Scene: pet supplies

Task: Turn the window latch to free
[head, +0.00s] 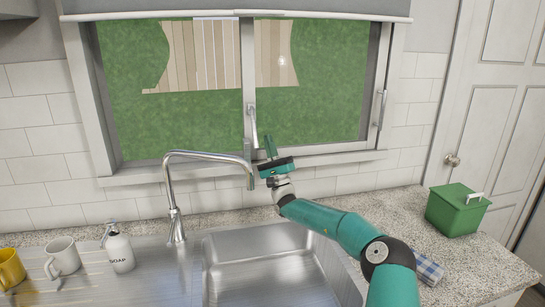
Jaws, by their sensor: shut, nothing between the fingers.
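The window (320,85) has two panes side by side above the sink, with a white upright between them. A slim pale lever, which looks like the latch (253,123), sits on the lower part of that upright and points roughly up and down with a slight tilt. My gripper (269,146) is in front of the window's lower frame, just below and right of the lever. Its teal fingers are shut and empty. I cannot tell whether they touch the lever or how far apart they are in depth.
A tall curved faucet (175,190) stands left of my gripper, its spout end close by. A soap bottle (119,250), a white mug (62,257) and a yellow mug (11,268) stand left of the sink (262,240). A green box (458,208) stands on the right counter.

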